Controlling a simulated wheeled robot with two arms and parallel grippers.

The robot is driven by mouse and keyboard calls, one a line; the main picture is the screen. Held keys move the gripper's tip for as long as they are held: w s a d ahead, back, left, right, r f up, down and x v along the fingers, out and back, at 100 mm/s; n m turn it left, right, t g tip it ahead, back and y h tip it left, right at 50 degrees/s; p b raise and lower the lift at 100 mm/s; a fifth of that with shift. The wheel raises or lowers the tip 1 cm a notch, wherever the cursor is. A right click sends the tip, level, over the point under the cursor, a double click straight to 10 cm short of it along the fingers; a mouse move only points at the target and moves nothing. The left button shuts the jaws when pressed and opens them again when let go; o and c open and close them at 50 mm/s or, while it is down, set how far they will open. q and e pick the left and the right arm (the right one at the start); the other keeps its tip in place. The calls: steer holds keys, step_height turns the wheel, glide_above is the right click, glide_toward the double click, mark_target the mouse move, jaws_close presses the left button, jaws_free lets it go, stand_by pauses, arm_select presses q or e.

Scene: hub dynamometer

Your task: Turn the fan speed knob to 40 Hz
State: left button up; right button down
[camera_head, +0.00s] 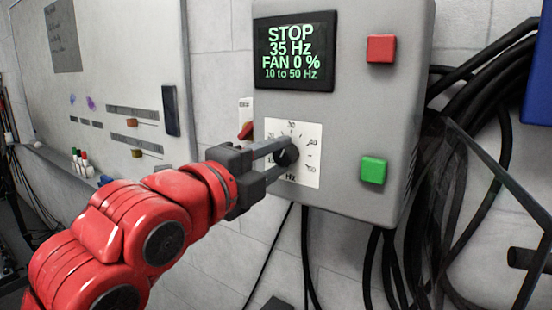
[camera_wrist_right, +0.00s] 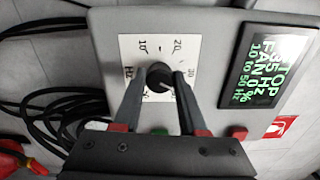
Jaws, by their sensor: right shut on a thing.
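The black fan speed knob (camera_head: 287,154) sits on a white dial plate (camera_head: 307,174) marked in Hz, on the front of a grey control box (camera_head: 345,120). My right gripper (camera_head: 282,157) has its two fingers around the knob and is shut on it. In the right wrist view the knob (camera_wrist_right: 159,76) shows between the two fingertips. The display (camera_head: 294,52) reads STOP, 35 Hz, FAN 0 %, 10 to 50 Hz. The knob's pointer is too small to read. My left gripper is not in view.
A red button (camera_head: 381,49) and a green button (camera_head: 373,170) are on the box, right of the display and dial. A red switch (camera_head: 245,131) is on the box's left side. Black cables (camera_head: 470,160) hang at the right. A whiteboard (camera_head: 110,70) is at the left.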

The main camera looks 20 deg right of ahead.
steer(key=m, duration=0.6)
steer(key=shift+f+m, duration=0.1)
steer(key=shift+m, duration=0.3)
stand_by(0.3)
steer(key=shift+c, duration=2.2)
jaws_free()
steer(key=shift+s+a+r, duration=0.1)
steer(key=shift+a+r, duration=0.05)
steer(key=shift+r, duration=0.05)
steer(key=p+v, duration=0.7)
steer(key=v, duration=1)
